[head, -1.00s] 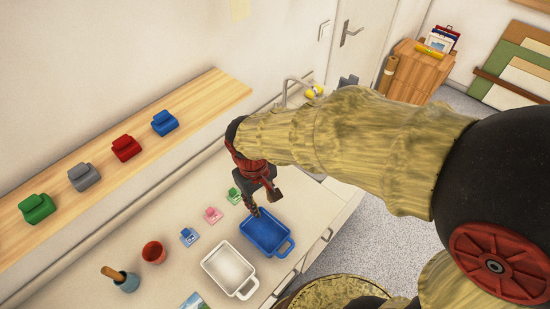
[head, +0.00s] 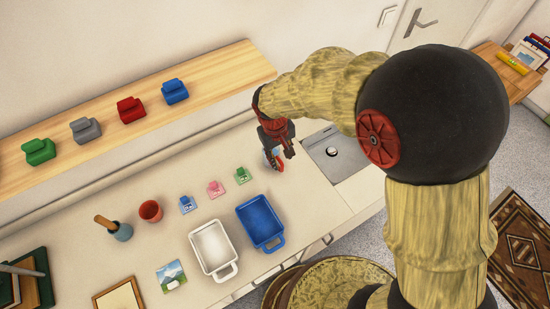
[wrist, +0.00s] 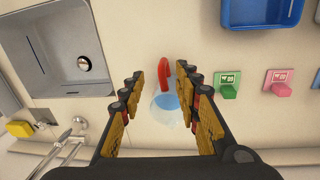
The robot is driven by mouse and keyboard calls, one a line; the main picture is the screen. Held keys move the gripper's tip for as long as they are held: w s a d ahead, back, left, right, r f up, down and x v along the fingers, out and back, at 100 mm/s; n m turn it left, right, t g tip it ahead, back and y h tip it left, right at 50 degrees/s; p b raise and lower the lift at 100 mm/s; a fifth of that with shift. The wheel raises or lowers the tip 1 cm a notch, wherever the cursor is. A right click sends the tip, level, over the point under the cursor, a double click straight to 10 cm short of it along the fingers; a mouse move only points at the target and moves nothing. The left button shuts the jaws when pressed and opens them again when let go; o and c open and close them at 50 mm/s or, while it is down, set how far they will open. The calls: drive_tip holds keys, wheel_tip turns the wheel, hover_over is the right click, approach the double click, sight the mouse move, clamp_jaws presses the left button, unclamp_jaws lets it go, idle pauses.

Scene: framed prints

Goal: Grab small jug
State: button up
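A small jug (wrist: 168,104) with a clear, bluish round body and a red handle (wrist: 166,74) stands on the counter in the wrist view. My gripper (wrist: 160,72) is open, with one finger on each side of the jug. No finger is clearly touching it. In the head view, my gripper (head: 279,152) is low over the counter beside the sink, and the jug (head: 273,162) is mostly hidden behind it.
The sink (wrist: 65,55) and tap (wrist: 66,145) are left of the jug in the wrist view. A blue tray (head: 262,222), a white tray (head: 213,248) and small green (head: 242,175), pink (head: 215,188) and blue (head: 187,204) items stand nearby.

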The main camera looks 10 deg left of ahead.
sight(281, 164)
wheel_tip(281, 164, down, 5)
drive_tip(key=shift+d+f+b, duration=0.1)
drive_tip(key=shift+f+b, duration=0.1)
drive_tip(key=shift+b, duration=0.5)
drive_tip(key=c, duration=0.4)
clamp_jaws()
